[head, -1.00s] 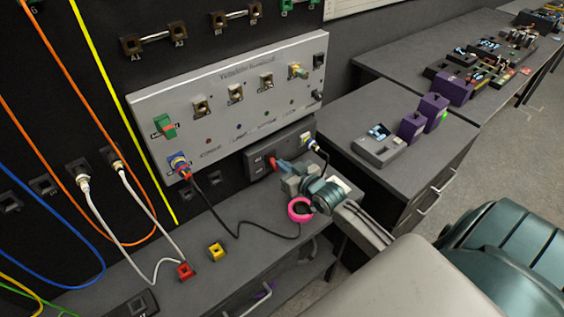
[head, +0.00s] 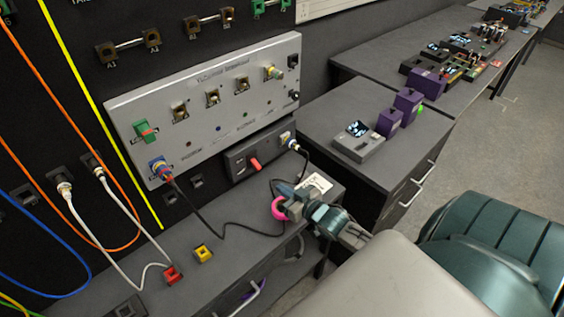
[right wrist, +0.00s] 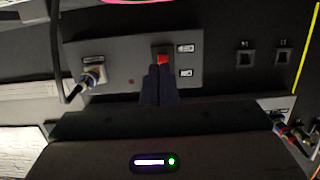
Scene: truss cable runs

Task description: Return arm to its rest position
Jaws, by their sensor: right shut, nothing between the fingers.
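My right gripper (head: 277,184) is shut and empty in the head view, above the bench and in front of the small grey switch panel (head: 236,160). The panel's red switch (head: 254,164) shows clear of the fingers, up and to their left. In the right wrist view the dark fingers (right wrist: 158,72) are together, with their tips just below the red switch (right wrist: 162,58) in the picture; contact cannot be told there. My left gripper is in neither view.
A black cable (head: 215,232) loops over the bench near a yellow block (head: 203,253) and a red block (head: 173,274). A side cabinet (head: 335,115) carries a grey meter (head: 358,141) and purple boxes.

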